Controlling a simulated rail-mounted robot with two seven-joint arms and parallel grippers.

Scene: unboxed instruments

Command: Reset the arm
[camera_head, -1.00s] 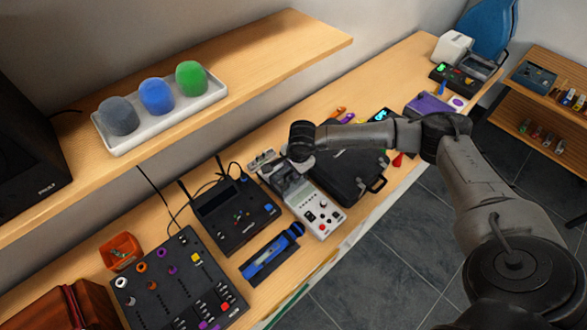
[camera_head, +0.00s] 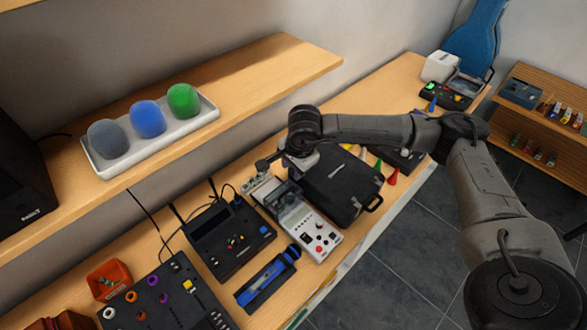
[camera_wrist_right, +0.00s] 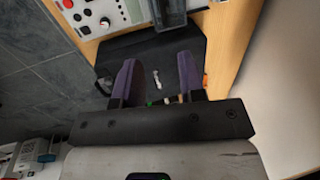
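My right arm reaches in from the right in the head view. Its gripper (camera_head: 284,162) hangs above the bench by the back edge of a black case (camera_head: 340,185) and a white-and-grey device (camera_head: 305,222). In the right wrist view, the two purple fingers of this gripper (camera_wrist_right: 157,76) stand apart with nothing between them. The black case (camera_wrist_right: 155,50) lies beyond them, with a small pale mark on it. My left gripper is not in view.
A shelf (camera_head: 250,80) above the bench holds a white tray (camera_head: 160,148) with grey, blue and green foam covers. Black mixers (camera_head: 235,238), a blue tool (camera_head: 265,280) and an orange bin (camera_head: 108,280) stand at left. Small coloured cones (camera_head: 392,177) stand right of the case.

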